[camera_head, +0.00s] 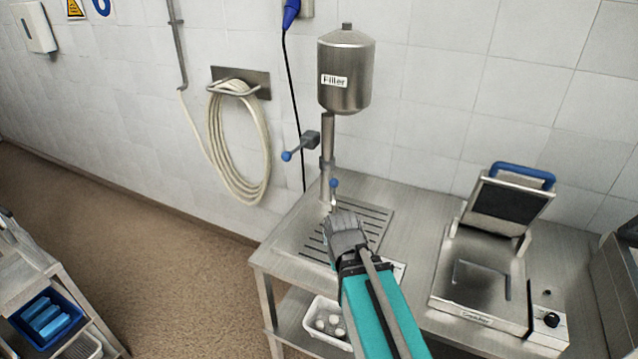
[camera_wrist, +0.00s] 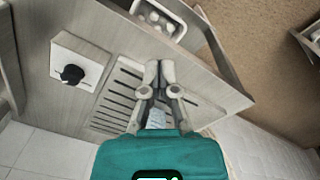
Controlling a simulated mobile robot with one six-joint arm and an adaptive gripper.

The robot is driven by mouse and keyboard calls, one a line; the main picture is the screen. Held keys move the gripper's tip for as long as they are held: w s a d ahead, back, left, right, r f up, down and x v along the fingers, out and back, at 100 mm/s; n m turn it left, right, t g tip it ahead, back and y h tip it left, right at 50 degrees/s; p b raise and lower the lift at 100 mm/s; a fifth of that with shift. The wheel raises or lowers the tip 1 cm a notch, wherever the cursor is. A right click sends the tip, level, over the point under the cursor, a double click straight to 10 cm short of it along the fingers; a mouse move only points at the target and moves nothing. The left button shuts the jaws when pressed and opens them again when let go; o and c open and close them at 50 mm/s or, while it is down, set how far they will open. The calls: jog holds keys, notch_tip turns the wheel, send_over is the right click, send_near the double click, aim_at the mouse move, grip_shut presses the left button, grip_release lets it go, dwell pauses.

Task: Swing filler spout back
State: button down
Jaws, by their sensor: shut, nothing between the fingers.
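The filler (camera_head: 346,70) is a steel canister labelled "Filler" on a post (camera_head: 327,150) at the back of the steel table. A lever with a blue knob (camera_head: 287,156) points left from the post. A second small blue knob (camera_head: 333,183) sits lower, just beyond my gripper. My gripper (camera_head: 340,218) is in front of the post's base, above the slotted drain grate. In the wrist view its fingers (camera_wrist: 160,72) are together and empty over the grate (camera_wrist: 122,95). The spout cannot be told clearly; my gripper may hide part of it.
A hinged cooker (camera_head: 480,275) stands open on the table's right. A white basket with round items (camera_head: 328,322) is on the shelf below. A hose (camera_head: 240,140) hangs on the wall at left. A cart with a blue bin (camera_head: 45,318) stands at lower left.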

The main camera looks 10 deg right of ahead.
jog(key=w+r+n+t+h, duration=0.1)
jog(key=w+h, duration=0.4)
jog(key=w, duration=0.4)
jog(key=n+t+h+b, duration=0.3)
jog(key=t+h, duration=0.4)
jog(key=h, duration=0.2)
send_near(331, 182)
jog(key=w+a, duration=0.2)
jog(key=a, duration=0.5)
jog(key=shift+d+r, duration=0.15)
jog(key=shift+r, duration=0.25)
jog(key=shift+w+d, duration=0.15)
jog(key=s+d+b+x, duration=0.1)
jog(key=s+x, duration=0.1)
jog(key=x, duration=1)
jog(key=shift+s+d+f+b, duration=0.25)
jog(key=shift+d+f+b, duration=0.05)
jog(key=shift+d+b, duration=0.1)
